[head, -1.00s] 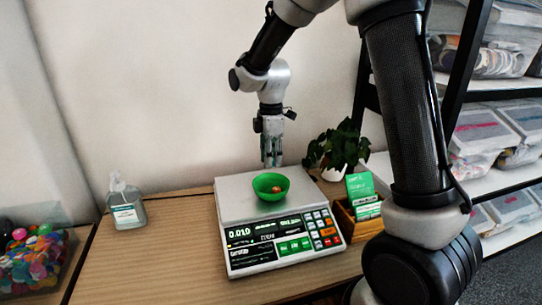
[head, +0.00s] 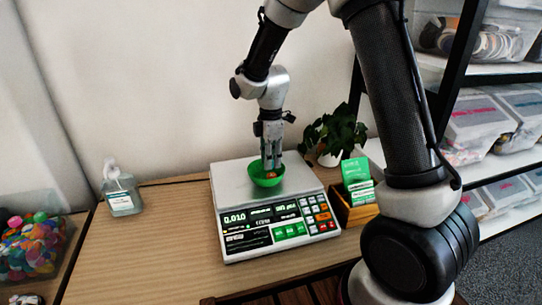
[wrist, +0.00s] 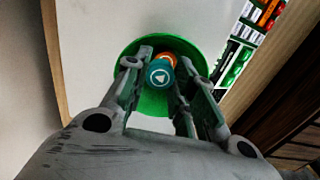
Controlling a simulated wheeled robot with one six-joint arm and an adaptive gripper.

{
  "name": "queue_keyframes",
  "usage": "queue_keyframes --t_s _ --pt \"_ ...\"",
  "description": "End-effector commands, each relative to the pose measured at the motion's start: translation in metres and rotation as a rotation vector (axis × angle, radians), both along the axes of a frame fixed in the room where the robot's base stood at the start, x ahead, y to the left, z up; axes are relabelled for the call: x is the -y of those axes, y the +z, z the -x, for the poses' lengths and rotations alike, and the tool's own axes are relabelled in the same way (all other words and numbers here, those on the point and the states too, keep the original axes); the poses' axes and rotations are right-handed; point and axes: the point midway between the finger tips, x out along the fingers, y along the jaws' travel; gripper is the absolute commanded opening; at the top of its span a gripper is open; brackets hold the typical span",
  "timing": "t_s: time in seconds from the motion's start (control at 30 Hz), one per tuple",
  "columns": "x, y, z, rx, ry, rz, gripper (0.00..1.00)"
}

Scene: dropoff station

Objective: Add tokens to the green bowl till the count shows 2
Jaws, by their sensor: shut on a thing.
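The green bowl (head: 265,181) sits on the plate of a counting scale (head: 230,189). My gripper (head: 271,165) points down at the bowl, its fingertips at or just inside the rim. In the wrist view, my gripper (wrist: 163,68) is shut on a teal token (wrist: 160,74) with a pale triangle mark. An orange token (wrist: 168,57) shows behind it, in the green bowl (wrist: 150,103); it is partly hidden by the teal one. The scale's left display (head: 234,217) seems to read 0.010; its other digits are too small to read surely.
A bin of many-coloured tokens (head: 32,243) stands at the far left. A pump bottle (head: 121,191) is on the wooden table (head: 150,245). A potted plant (head: 333,133) and a wooden box with green cards (head: 357,185) are right of the scale. Shelves with clear boxes stand further right.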

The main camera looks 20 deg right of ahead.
Motion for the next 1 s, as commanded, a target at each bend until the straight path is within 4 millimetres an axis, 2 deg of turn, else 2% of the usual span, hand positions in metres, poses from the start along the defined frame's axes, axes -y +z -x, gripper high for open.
queue_keyframes --t_s 0.07,0.1,0.2,0.23,0.53,0.63,0.77,1.0 --pt "0.0 0.0 0.0 0.0 0.0 0.0 0.17" --pt "0.0 0.0 0.0 0.0 0.0 0.0 0.31" --pt "0.0 0.0 0.0 0.0 0.0 0.0 0.49" --pt "0.0 0.0 0.0 0.0 0.0 0.0 0.51" --pt "0.0 0.002 0.0 0.0 0.0 0.0 0.51" --pt "0.0 0.01 -0.001 0.002 0.0 -0.001 0.51" --pt "0.0 0.033 -0.001 0.004 0.0 -0.001 0.51" --pt "0.0 0.087 -0.001 0.003 0.0 -0.001 0.51"
